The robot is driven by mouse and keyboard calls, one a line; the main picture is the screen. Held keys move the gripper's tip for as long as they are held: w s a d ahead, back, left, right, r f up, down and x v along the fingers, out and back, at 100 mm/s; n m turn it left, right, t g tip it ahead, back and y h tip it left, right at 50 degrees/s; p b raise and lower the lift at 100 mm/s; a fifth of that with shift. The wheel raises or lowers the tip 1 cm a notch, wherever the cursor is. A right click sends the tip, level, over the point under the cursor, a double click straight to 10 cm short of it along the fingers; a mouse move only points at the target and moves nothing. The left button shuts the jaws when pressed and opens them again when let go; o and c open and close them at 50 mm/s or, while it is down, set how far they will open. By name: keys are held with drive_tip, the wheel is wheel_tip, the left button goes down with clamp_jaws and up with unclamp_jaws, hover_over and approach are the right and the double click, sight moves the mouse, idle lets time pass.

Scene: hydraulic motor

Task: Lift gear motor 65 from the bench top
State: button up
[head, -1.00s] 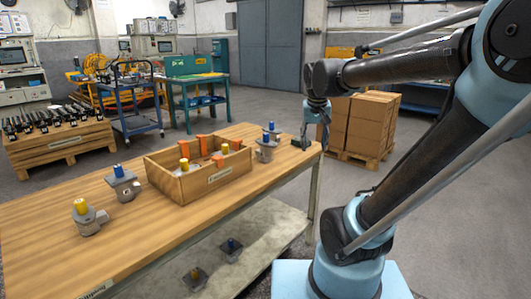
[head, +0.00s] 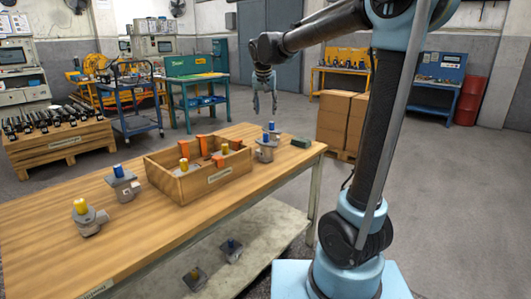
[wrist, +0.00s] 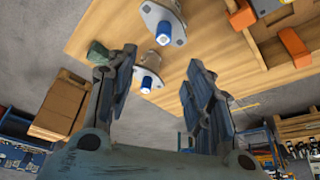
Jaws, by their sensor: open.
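Several grey motors with coloured shafts stand on the wooden bench top (head: 60,228); I cannot read which is gear motor 65. Two blue-shafted motors stand close together at the far right end: a nearer one (head: 264,152) and one just behind it (head: 273,130). Both show in the wrist view, one at the top (wrist: 163,22) and one between the fingers (wrist: 150,72). A blue-shafted motor (head: 123,187) and a yellow-shafted motor (head: 88,218) stand left of the crate. My gripper (head: 265,108) is open and empty, above the bench's far right end, apart from the motors.
A wooden crate (head: 200,187) with orange dividers and yellow-shafted motors stands mid-bench. A small green block (head: 301,142) lies right of the blue-shafted pair. Two more motors (head: 232,250) sit on the lower shelf. Cardboard boxes (head: 340,120) stand on a pallet behind the bench.

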approach(266, 133)
drive_tip(key=x, duration=0.5)
drive_tip(key=shift+w+d, duration=0.2)
drive_tip(key=shift+d, duration=0.1)
drive_tip(key=shift+a+x, duration=0.15)
drive_tip(key=shift+x, duration=1.15)
drive_tip(key=shift+a+x, duration=0.1)
drive_tip(key=shift+x, duration=1.2)
drive_tip(key=shift+s, duration=0.1)
clamp_jaws()
